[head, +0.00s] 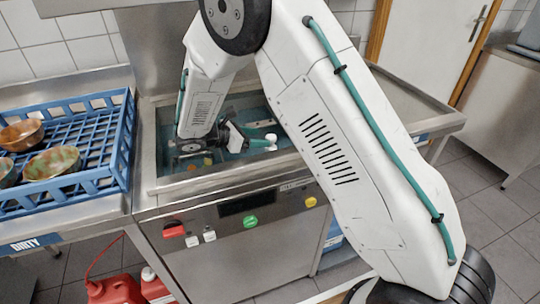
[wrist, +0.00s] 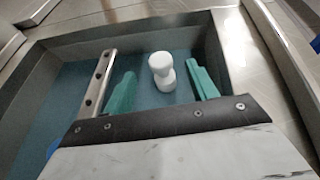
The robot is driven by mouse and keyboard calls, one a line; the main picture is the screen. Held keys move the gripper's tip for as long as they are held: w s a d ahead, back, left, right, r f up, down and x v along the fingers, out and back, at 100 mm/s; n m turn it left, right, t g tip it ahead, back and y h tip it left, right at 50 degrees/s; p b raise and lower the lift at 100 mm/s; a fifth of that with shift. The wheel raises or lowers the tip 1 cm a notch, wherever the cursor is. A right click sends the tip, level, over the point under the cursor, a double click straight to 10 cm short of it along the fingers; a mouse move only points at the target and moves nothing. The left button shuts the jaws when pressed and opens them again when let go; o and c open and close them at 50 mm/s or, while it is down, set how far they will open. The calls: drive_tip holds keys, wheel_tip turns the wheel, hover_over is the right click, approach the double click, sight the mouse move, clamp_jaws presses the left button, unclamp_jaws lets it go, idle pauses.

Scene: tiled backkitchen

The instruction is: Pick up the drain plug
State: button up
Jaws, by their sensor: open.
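The drain plug (wrist: 161,72) is a white, knob-shaped piece with a rounded top and a narrower waist. In the wrist view it stands between the two teal fingers of my gripper (wrist: 161,86), with a visible gap on each side. The fingers are open and hold nothing. In the head view my gripper (head: 262,142) is down inside the sunken basin (head: 170,140), and the white plug (head: 271,138) shows at its fingertips. The plug's lower end is hard to make out against the blue-grey basin floor.
A metal strip with holes (wrist: 97,82) lies beside the left finger. Steel basin walls (wrist: 215,50) surround my gripper closely. Small yellow-orange bits (head: 207,161) are in the basin. A blue rack (head: 100,150) with bowls (head: 52,163) stands on the left counter.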

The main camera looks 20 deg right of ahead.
sight(269, 137)
drive_tip(key=x, duration=0.4)
drive_tip(key=shift+d+f, duration=0.15)
clamp_jaws()
